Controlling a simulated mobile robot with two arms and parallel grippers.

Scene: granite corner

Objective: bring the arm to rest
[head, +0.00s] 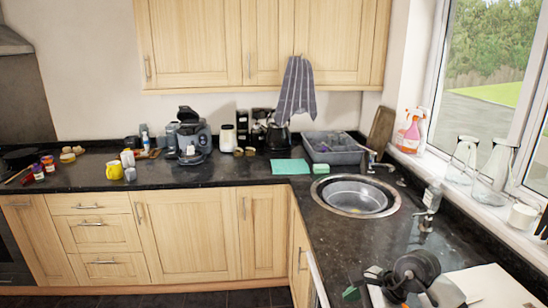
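The view takes in a kitchen corner with a dark granite counter (230,173) running along the back and down the right side.
A round sink (357,195) with a tap (378,162) is set in the corner. A grey basin (333,150), coffee machine (190,132) and yellow mug (114,170) stand along the back. Glass jugs (495,165) line the sill.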

